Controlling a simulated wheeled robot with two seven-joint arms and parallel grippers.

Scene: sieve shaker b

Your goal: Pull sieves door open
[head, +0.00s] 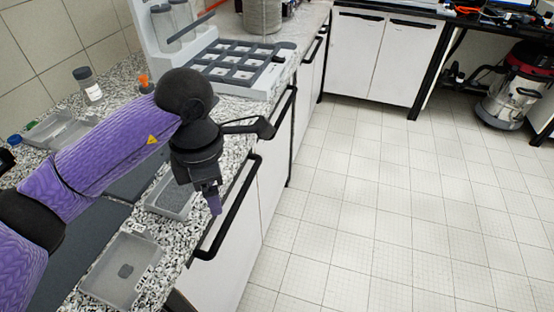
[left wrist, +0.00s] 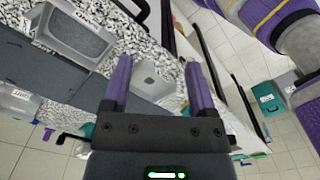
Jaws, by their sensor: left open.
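White cabinet doors with long black bar handles line the front of the speckled counter. I see no label telling which is the sieves door. The nearest door (head: 232,250) looks shut, with its handle (head: 230,212) just right of my left gripper (head: 213,203). The gripper points down near the counter's front edge and appears apart from the handle. In the left wrist view its two purple fingers (left wrist: 158,78) are spread with nothing held, and a grey tray shows beyond them. A farther door (head: 273,168) with a black handle (head: 286,112) also looks shut. My right gripper is not in view.
Grey trays (head: 95,287) sit on the counter (head: 178,262). A white rack (head: 262,92) with dark slots, a jar (head: 92,92) and an orange funnel (head: 144,80) stand farther back. Open tiled floor (head: 370,200) lies right of the doors. A vacuum (head: 505,105) stands far right.

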